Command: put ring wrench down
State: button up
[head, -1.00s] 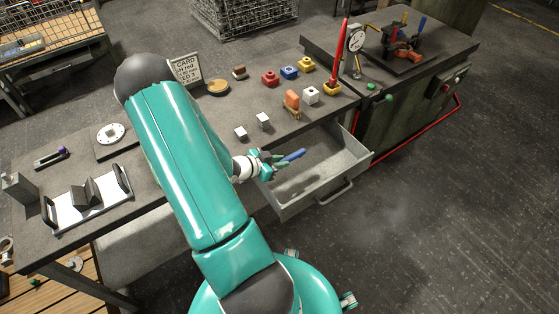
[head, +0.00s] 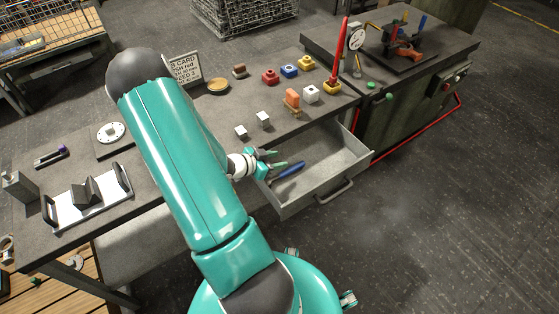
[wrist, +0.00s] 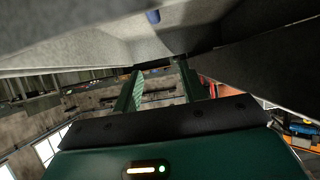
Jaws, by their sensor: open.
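The ring wrench (head: 289,169) shows in the head view as a blue-handled tool lying in the open grey drawer (head: 330,185). Its ring end is not clear. A small piece of its blue handle (wrist: 153,16) shows at the top of the wrist view, apart from the fingers. My gripper (head: 280,159) is at the left part of the drawer, just beside and above the wrench. It is open, and nothing is between its two green fingers (wrist: 162,80) in the wrist view.
The drawer's right part is empty. On the bench above are two small metal blocks (head: 263,119), an orange piece (head: 292,99), coloured blocks (head: 289,72) and a red spike (head: 338,52). A white tray (head: 88,203) stands at left. Drawer walls are close around my gripper.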

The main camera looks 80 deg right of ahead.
jog(key=v, duration=1)
jog(key=shift+a+r, duration=0.1)
